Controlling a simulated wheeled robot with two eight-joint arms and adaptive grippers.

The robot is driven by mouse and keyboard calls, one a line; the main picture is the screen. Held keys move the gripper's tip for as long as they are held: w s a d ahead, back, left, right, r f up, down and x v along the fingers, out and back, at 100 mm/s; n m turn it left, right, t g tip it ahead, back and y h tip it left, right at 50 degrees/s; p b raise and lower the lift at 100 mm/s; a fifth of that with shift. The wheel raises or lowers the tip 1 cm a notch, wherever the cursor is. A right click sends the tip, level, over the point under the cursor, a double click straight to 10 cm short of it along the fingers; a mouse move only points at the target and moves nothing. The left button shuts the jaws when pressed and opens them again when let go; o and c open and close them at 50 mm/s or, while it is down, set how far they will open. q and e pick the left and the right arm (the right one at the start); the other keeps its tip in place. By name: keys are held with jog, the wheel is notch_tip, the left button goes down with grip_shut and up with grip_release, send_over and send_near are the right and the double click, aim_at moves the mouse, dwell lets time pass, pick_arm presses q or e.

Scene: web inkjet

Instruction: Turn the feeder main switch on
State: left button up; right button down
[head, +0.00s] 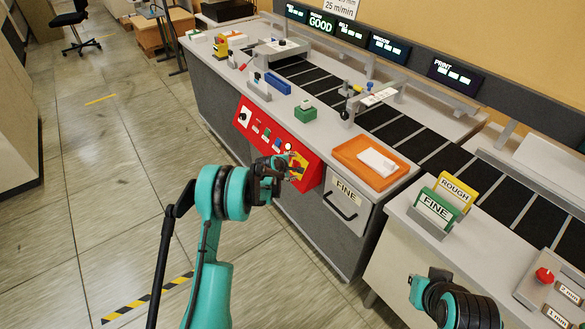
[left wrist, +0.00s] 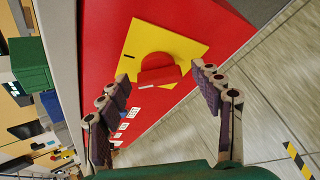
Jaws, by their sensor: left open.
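The feeder main switch is a red rotary knob (left wrist: 158,70) on a yellow square plate (left wrist: 185,42), set in the red control panel (head: 247,118). In the left wrist view the knob's grip bar lies roughly crosswise between the fingertips. My left gripper (left wrist: 162,78) is open, with one finger on each side of the knob in the picture; I cannot tell whether either touches it. In the head view my left gripper (head: 284,170) is at the panel's near end and partly hides the switch. My right arm shows at the lower right, but I cannot make out its gripper.
An orange tray (head: 345,150) with a white stack stands on the counter above the panel. A drawer front with a handle (head: 341,206) labelled FINE is right of the switch. Green and yellow signs (head: 436,208) stand on the right counter. The floor at left is open.

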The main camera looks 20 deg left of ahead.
pick_arm(q)
jog(key=c, duration=1.2)
jog(key=shift+o, duration=0.2)
jog(key=m+t+b, duration=0.1)
jog(key=m, duration=0.1)
jog(key=m+b, duration=0.1)
jog(key=b, duration=0.1)
jog(key=shift+s+f+m+t, duration=0.1)
jog(key=shift+f+m+t, duration=0.1)
jog(key=shift+m+t, duration=0.5)
jog(key=shift+m, duration=0.3)
jog(key=shift+m+t+b, duration=0.3)
jog(key=shift+m+b, duration=0.1)
jog(key=shift+m, duration=0.3)
